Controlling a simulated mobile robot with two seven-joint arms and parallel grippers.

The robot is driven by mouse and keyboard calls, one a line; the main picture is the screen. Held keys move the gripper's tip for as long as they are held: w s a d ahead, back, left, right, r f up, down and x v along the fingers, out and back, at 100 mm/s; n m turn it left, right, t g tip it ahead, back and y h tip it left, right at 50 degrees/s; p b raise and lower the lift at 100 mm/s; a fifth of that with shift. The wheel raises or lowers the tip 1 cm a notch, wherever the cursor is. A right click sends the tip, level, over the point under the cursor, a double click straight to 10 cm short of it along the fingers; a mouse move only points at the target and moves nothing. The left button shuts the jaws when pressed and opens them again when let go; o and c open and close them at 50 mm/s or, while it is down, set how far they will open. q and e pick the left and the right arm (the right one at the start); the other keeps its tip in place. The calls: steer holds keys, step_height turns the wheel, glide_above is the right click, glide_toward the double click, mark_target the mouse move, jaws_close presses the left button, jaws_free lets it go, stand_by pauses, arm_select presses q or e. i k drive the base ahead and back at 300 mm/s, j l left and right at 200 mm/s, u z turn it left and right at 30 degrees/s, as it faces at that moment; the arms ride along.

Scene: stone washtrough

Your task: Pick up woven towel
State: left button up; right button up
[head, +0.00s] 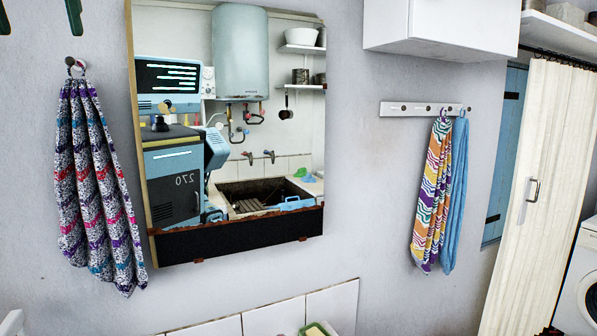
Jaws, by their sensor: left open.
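A patterned woven towel (95,190) hangs in folds from a round wall knob (76,66) at the left, left of the mirror. It is speckled black and white with purple, red and blue bands. My left gripper (40,30) shows only as two dark green fingers at the top left edge. They are wide apart with nothing between them, above the knob and the towel in the picture, and apart from the towel. The rest of this gripper is out of the frame. My right gripper is not in view.
A framed mirror (140,130) hangs right of the towel and reflects the room. A rail (395,108) at the right holds a multicoloured zigzag towel (430,200) and a blue towel (457,190). A white cabinet (440,30) juts out above. Bare wall surrounds the woven towel.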

mark_target(100, 233)
steer(key=k+l, duration=0.75)
steer(key=k, duration=0.15)
